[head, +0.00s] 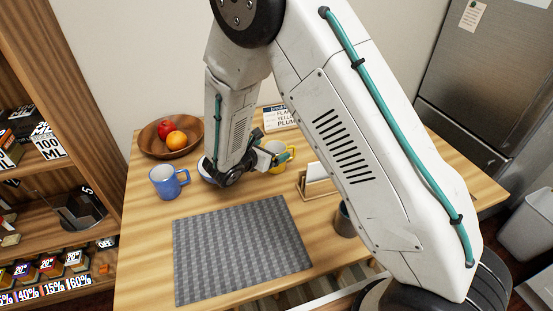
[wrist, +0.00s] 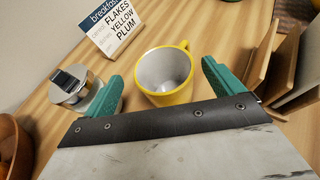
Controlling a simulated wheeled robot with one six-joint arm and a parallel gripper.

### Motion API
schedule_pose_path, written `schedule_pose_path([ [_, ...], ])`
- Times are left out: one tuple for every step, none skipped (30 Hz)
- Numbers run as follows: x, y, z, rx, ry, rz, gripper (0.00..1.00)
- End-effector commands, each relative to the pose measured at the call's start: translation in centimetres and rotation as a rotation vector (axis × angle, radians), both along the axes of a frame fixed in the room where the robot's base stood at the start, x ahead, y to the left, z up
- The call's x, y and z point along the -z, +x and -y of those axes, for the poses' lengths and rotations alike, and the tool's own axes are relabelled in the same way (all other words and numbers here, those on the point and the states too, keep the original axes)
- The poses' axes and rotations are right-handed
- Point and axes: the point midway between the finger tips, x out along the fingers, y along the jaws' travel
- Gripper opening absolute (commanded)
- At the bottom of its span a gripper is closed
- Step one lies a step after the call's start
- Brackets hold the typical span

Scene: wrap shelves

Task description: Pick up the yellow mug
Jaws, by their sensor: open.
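The yellow mug (wrist: 168,96) stands upright on the wooden table (head: 145,225), its white inside facing up in the wrist view. In the head view the mug (head: 281,157) is partly hidden behind my gripper (head: 276,156). In the wrist view my gripper (wrist: 162,84) is open, with one teal finger to the left of the mug and one to its right. The mug sits in the gap between the fingers, and I see no firm grip on it. Its near lower part is hidden by the gripper's dark edge.
A blue mug (head: 166,182) and a wooden fruit bowl (head: 155,148) stand left. A metal-topped jar (wrist: 72,88) is close by the left finger; a wooden holder (wrist: 278,68) is close by the right. A grey mat (head: 240,248) lies in front.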

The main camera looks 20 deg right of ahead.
Motion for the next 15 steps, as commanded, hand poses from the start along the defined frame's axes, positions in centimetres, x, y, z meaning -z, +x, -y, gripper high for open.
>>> schedule_pose_path([
  [0.5,0.2,0.9,0.004,-0.001,-0.003,0.93],
  [0.7,0.4,1.3,0.004,-0.001,-0.003,0.93],
  [0.9,0.7,1.7,0.005,0.0,-0.001,0.93],
  [1.0,0.9,2.0,0.004,0.001,-0.001,0.93],
  [1.2,1.1,2.3,0.004,0.001,-0.001,0.93],
  [1.3,1.3,2.5,0.004,0.001,-0.001,0.93],
  [1.4,1.4,2.7,0.004,0.001,-0.001,0.93],
  [1.4,1.5,2.8,0.003,0.001,-0.001,0.93],
  [1.5,1.6,2.8,0.003,0.001,-0.001,0.93],
  [1.5,1.6,2.9,0.003,0.001,-0.001,0.93],
  [1.5,1.6,2.9,0.002,0.001,0.0,0.93],
  [1.5,1.6,2.9,0.002,0.001,0.0,0.93],
  [1.5,1.6,2.9,0.002,0.001,0.0,0.93],
  [1.5,1.6,2.9,0.002,0.001,0.0,0.93],
  [1.5,1.6,2.9,0.002,0.001,0.0,0.93],
])
